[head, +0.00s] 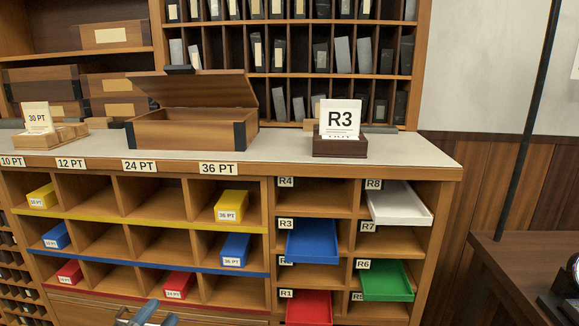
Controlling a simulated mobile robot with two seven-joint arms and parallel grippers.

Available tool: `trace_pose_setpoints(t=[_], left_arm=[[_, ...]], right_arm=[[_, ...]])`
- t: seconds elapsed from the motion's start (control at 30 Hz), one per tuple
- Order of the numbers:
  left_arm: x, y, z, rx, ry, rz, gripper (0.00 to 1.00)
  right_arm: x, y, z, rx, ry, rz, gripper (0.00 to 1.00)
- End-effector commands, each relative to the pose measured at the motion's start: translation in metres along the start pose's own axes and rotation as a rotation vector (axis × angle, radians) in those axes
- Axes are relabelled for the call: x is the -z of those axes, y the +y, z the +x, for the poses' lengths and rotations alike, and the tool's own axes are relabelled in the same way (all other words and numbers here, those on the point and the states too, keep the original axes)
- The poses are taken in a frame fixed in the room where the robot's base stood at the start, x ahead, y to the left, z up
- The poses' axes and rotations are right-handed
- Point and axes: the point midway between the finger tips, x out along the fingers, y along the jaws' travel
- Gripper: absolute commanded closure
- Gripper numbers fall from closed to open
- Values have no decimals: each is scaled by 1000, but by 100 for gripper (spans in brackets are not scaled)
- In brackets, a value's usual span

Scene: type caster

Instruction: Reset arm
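My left gripper (157,314) shows only partly at the bottom edge, in front of the lower cubbies. Its two grey-blue fingers look apart, with nothing visible between them. The rest of the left arm is cut off by the frame. My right arm and gripper are not in view. A wooden box (190,130) with its lid raised stands on the counter. A card reading R3 (340,117) stands in a dark holder (339,148) to its right.
The counter (250,158) spans the view above cubbies with yellow, blue and red boxes. At the right, a white tray (400,206), a blue tray (312,243), a green tray (387,282) and a red tray (308,308) stick out. A side table (530,265) stands right.

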Motion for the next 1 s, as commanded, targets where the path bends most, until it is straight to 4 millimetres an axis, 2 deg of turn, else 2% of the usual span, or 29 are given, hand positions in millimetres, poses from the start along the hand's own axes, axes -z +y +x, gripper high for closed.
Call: trace_pose_setpoints(t=[0.03, 0.1, 0.2, 0.3, 0.53, 0.6, 0.87, 1.0], left_arm=[[-9, 36, -24, -40, -117, -154, 63], [-18, 75, -52, -86, -262, -335, 63], [-22, 122, -91, -139, -436, -544, 63], [-18, 160, -126, -181, -582, -712, 63], [6, 228, -199, -256, -869, -1025, 63], [15, 205, -187, -254, -860, -1007, 63], [37, 166, -176, -256, -873, -991, 63], [54, 135, -169, -258, -886, -981, 63]], right_arm=[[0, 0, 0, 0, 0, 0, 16], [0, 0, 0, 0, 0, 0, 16], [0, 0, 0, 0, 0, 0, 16], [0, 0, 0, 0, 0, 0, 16], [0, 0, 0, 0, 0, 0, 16], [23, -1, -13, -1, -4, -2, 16], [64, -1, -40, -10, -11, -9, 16], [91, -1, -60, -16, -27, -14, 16]])
